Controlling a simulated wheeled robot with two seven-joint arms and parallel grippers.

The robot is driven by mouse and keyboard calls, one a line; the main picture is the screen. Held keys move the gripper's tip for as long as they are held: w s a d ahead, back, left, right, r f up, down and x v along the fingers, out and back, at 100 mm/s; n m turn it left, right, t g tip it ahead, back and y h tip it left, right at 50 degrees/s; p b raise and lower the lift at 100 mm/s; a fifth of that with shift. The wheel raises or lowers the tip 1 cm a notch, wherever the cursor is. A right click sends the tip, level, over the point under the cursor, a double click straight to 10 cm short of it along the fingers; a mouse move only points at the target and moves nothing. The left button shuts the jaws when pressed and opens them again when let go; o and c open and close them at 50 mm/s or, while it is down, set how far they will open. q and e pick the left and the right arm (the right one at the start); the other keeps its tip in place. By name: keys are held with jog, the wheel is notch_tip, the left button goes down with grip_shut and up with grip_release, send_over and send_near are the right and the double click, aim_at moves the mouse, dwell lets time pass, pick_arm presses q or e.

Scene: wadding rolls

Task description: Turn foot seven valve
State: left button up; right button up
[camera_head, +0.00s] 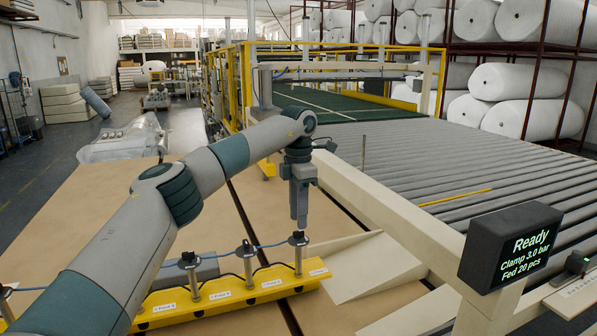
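A yellow clamp bar (238,294) lies across the tan boards at the bottom. Upright metal feet with black tops stand along it: a right one (298,240), a middle one (247,250) and a left one (190,262). White labels on the bar are too small to read surely, so I cannot tell which foot is seven. My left gripper (299,222) points straight down just above the right foot's black top. Its fingers show as one narrow shape, so whether they are open or touch the top is unclear. My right gripper is out of view.
A blue hose (223,254) links the feet. A cream frame beam (385,208) and grey rollers (480,165) lie to the right. A black display (510,245) reads "Ready, Clamp 3.0 bar, Fed 20 pcs". White rolls (533,82) are stacked behind.

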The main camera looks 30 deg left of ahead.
aim_at(298, 231)
pick_arm(q)
notch_tip(298, 231, up, 14)
jog(key=b, duration=0.1)
jog(key=shift+f, duration=0.15)
jog(key=shift+f, duration=0.1)
dwell(0.6)
